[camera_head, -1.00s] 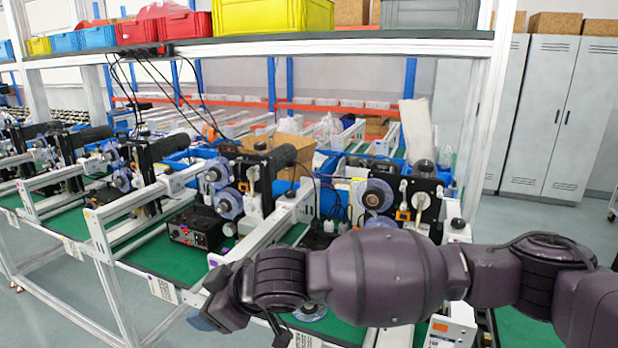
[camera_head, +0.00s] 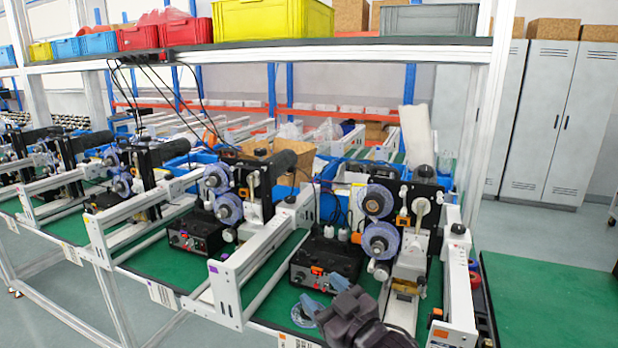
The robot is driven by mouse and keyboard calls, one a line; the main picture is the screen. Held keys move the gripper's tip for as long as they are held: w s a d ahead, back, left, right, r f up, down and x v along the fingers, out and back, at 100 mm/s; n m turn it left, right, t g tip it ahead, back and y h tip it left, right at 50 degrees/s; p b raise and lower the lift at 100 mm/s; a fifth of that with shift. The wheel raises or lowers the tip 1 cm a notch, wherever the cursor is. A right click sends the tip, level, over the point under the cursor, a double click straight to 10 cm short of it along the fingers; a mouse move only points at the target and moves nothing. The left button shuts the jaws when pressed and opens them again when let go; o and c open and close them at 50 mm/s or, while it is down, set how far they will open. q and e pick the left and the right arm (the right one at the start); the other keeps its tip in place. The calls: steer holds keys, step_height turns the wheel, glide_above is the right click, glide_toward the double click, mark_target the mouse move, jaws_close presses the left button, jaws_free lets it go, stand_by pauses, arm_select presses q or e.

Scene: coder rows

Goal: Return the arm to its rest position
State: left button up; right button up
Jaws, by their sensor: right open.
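My right gripper (camera_head: 323,297) shows at the bottom middle of the head view. Its two blue-grey fingers point up and to the left and stand apart, with nothing seen between them. The dark wrist (camera_head: 358,318) behind it runs off the bottom edge; the rest of the arm is out of view. The gripper is in front of a black control box (camera_head: 327,262) on the green bench. I cannot tell how high above the bench it is. My left gripper is not in view.
A coder machine with blue-rimmed reels (camera_head: 379,240) stands behind the gripper. White rails (camera_head: 226,292) flank it left and right. A shelf (camera_head: 350,50) with bins crosses above. A green tabletop (camera_head: 550,300) at right is clear.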

steer(key=s+d+f+m+t+h, duration=0.1)
steer(key=s+d+f+m+h, duration=0.3)
steer(key=d+f, duration=0.55)
steer(key=s+d+f+m+g+h, duration=0.2)
steer(key=s+d+f+h, duration=0.1)
steer(key=s+d+f, duration=0.4)
steer(key=s+d+f+m+g+h, duration=0.2)
steer(key=s+d+f, duration=0.6)
steer(key=s+f, duration=0.4)
steer(key=shift+s+d+m+g+h, duration=0.25)
steer(key=shift+s+m+h, duration=0.25)
steer(key=shift+h, duration=0.5)
steer(key=shift+a+f, duration=0.1)
